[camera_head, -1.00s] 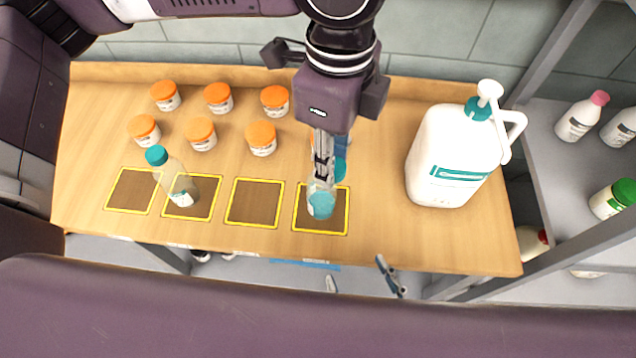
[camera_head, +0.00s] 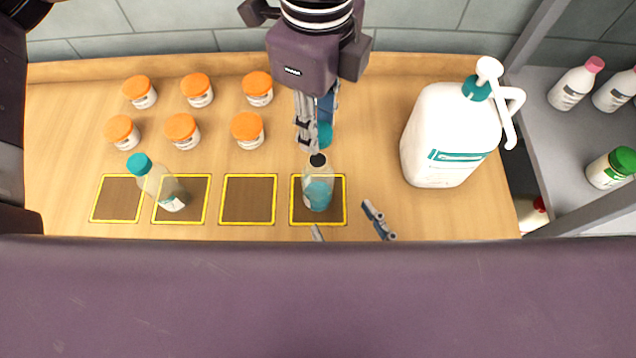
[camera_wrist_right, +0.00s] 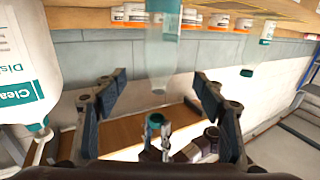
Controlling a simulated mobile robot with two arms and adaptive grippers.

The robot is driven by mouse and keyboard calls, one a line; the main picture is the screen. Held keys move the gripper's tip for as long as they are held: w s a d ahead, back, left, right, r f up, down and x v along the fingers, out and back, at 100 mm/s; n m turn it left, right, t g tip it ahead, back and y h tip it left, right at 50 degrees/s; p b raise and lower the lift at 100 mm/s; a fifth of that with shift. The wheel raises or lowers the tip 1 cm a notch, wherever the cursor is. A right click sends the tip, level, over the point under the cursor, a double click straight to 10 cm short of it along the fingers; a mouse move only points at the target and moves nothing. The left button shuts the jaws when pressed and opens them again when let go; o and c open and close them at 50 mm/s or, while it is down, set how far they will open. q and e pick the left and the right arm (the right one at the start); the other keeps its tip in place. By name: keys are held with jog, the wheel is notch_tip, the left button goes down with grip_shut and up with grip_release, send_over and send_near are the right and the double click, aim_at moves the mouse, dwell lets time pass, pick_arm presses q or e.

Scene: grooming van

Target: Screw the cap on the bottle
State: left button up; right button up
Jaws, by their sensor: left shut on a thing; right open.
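An open clear bottle (camera_head: 318,182) with teal contents and a dark mouth stands on the rightmost yellow-framed square (camera_head: 343,183). It also shows upside down in the right wrist view (camera_wrist_right: 163,48). My left gripper (camera_head: 318,125) is shut on a teal cap (camera_head: 326,136), just behind and above the bottle mouth, apart from it. The held cap also shows in the right wrist view (camera_wrist_right: 154,121). My right gripper (camera_head: 346,227) is open at the table's front edge, one fingertip in front of the bottle and one to its right. In its wrist view, its fingers (camera_wrist_right: 160,88) are spread and empty.
Several orange-lidded jars (camera_head: 182,130) stand at the back left. A teal-capped bottle (camera_head: 160,186) stands by the left squares. A large white pump jug (camera_head: 445,140) is right of the open bottle. A shelf at the right holds bottles (camera_head: 575,87).

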pick_arm(q)
jog(key=shift+w, duration=0.1)
pick_arm(e)
jog(key=x, duration=1.1)
jog(key=shift+s, duration=0.1)
grip_shut()
pick_arm(q)
send_over(317, 159)
jog(key=shift+f, duration=2.5)
jog(key=shift+f, duration=0.9)
jog(key=shift+f, duration=0.55)
